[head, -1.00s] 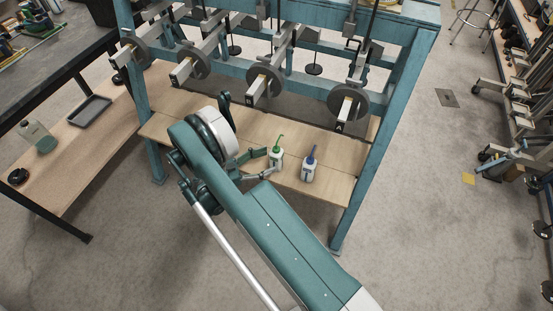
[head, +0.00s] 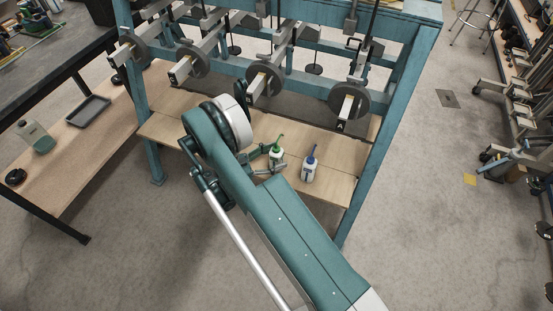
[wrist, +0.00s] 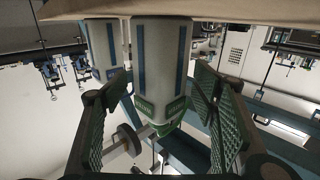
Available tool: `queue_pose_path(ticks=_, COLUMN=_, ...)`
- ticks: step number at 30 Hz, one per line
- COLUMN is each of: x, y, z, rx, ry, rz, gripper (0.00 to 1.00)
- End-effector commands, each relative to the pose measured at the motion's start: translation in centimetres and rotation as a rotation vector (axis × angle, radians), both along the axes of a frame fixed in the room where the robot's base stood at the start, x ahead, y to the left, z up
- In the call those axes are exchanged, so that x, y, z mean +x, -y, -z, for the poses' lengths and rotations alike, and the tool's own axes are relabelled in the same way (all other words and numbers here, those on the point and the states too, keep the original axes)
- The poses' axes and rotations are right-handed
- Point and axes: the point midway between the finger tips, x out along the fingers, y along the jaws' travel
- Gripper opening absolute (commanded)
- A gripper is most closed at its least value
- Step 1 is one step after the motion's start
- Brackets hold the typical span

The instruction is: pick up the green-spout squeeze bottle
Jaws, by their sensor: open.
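The green-spout squeeze bottle (head: 277,159), white with a bent green spout, stands upright on the wooden shelf. My gripper (head: 266,160) is at its left side in the head view, with fingers around it. In the wrist view, which is upside down, the bottle (wrist: 161,65) sits between the two spread fingers of my gripper (wrist: 157,98). A gap shows between the bottle and the right finger; contact on the left is hard to tell. The gripper is open.
A blue-spout bottle (head: 309,170) stands close to the right on the same wooden shelf (head: 338,185). Lever arms with round weights (head: 349,100) hang above and behind. The teal frame post (head: 392,130) bounds the right. A grey tray (head: 88,111) lies on the left bench.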

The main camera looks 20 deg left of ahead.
Motion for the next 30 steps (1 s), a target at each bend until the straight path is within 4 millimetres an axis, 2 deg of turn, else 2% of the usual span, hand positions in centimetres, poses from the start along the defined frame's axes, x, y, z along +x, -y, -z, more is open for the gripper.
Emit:
queue_pose_path(ticks=8, x=-0.02, y=-0.01, z=0.02, rx=0.000, ry=0.000, rz=0.000, gripper=0.58)
queue_pose_path(ticks=14, x=-0.03, y=-0.01, z=0.02, rx=0.000, ry=0.000, rz=0.000, gripper=0.35)
queue_pose_path(ticks=25, x=-0.03, y=-0.01, z=-0.08, rx=0.000, ry=0.000, rz=0.000, gripper=0.34)
queue_pose_path(ticks=30, x=-0.02, y=-0.01, z=-0.81, rx=0.000, ry=0.000, rz=0.000, gripper=0.34)
